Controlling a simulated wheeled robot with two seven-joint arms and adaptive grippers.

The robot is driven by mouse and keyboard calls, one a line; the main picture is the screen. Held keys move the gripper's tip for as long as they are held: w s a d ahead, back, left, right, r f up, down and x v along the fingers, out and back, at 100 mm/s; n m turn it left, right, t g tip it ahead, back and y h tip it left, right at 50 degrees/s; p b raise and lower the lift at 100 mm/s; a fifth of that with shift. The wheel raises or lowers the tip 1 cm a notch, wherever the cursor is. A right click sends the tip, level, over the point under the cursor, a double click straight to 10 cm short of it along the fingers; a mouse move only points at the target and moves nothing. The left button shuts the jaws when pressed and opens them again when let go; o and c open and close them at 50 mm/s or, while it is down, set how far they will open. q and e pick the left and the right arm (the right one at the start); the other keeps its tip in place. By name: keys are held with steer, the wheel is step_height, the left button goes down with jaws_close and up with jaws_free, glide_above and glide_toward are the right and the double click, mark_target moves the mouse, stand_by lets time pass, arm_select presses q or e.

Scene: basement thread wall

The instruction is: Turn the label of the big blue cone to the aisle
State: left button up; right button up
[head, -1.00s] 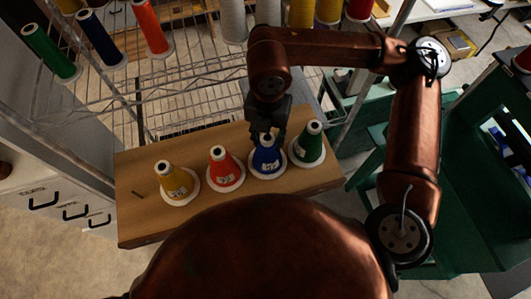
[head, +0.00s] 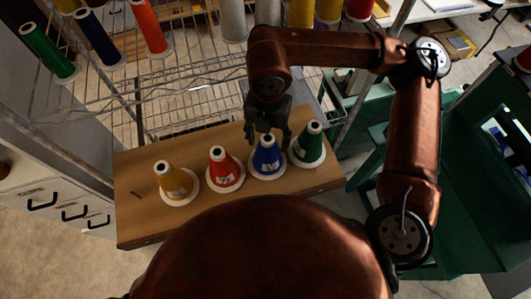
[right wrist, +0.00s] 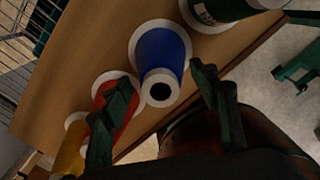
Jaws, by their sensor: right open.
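The big blue cone (head: 267,158) stands upright on its white round base on a wooden board, between the red cone and the green cone. Its white label (head: 268,167) shows on the side facing my head camera. My right gripper (head: 269,133) is open just above and behind the cone's top. In the right wrist view the blue cone (right wrist: 160,48) shows between the two spread fingers of the right gripper (right wrist: 160,76), with gaps on both sides; its label does not show there. My left gripper is not in view.
The red cone (head: 224,167), yellow cone (head: 174,181) and green cone (head: 309,144) stand close by on the wooden board (head: 135,217). A wire rack (head: 190,98) with thread spools is behind. A green chair-like piece (head: 465,190) stands at right.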

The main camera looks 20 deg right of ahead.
step_height(320, 180, up, 12)
stand_by(0.6)
